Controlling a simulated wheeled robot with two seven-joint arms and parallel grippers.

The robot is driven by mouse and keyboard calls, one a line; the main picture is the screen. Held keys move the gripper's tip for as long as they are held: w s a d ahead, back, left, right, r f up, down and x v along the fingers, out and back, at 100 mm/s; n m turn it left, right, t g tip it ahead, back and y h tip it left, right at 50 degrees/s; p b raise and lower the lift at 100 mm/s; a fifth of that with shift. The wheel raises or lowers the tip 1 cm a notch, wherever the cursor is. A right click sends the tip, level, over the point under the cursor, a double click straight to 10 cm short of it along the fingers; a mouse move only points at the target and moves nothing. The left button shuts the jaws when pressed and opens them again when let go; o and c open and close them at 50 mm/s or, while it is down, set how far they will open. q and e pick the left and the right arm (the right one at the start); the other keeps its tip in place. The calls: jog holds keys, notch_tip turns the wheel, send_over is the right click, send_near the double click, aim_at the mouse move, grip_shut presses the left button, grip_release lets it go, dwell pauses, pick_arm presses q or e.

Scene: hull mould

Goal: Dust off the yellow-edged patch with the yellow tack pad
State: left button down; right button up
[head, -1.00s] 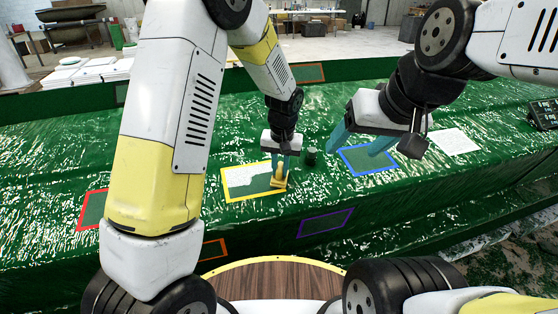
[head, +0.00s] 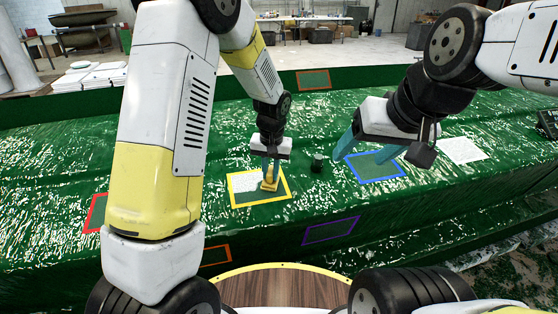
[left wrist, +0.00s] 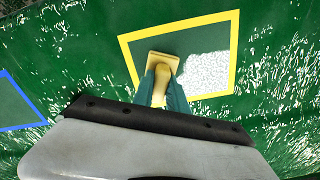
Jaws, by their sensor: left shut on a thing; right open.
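The yellow-edged patch (head: 261,201) lies on the green hull mould. White dust (head: 243,182) covers its upper left in the head view, and the rest inside the edge looks dark green. In the left wrist view the dust (left wrist: 206,73) is right of the pad. My left gripper (head: 271,168) is shut on the yellow tack pad (head: 269,184), which is over the patch right of its middle and appears to rest on it. The pad (left wrist: 161,62) also shows in the left wrist view. My right gripper (head: 370,150) is open and empty above the blue-edged patch (head: 378,179).
A small dark green cylinder (head: 317,163) stands between the yellow-edged and blue-edged patches. A purple-edged patch (head: 331,230), a red-edged patch (head: 97,212) and orange-edged patches (head: 313,79) lie around. A white square (head: 463,150) lies at right.

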pick_arm(q)
jog(key=shift+s+a+f, duration=0.1)
jog(key=shift+s+a, duration=0.5)
jog(key=shift+a, duration=1.4)
jog(key=shift+s+a+r, duration=0.1)
jog(key=shift+s+a, duration=0.5)
jog(key=shift+a, duration=1.35)
jog(key=shift+s+a+f, duration=0.1)
jog(key=shift+s+a, duration=0.5)
jog(key=shift+a, duration=1.4)
jog(key=shift+w+a+r, duration=0.1)
jog(key=shift+w+a, duration=0.05)
jog(key=shift+w, duration=0.5)
jog(key=shift+w+a+r, duration=0.15)
jog(key=shift+w+a, duration=0.05)
jog(key=shift+w, duration=0.45)
jog(key=shift+w+a+r, duration=0.1)
jog(key=shift+w+a, duration=0.05)
jog(key=shift+w, duration=0.5)
jog(key=shift+w+d, duration=0.75)
jog(key=shift+d, duration=1.9)
jog(key=shift+w+d, duration=0.8)
jog(key=shift+d, duration=1.9)
jog(key=shift+w+d, duration=0.75)
jog(key=shift+d, duration=1.9)
notch_tip(320, 180, up, 7)
jog(key=shift+s, duration=0.45)
jog(key=shift+s+d, duration=0.1)
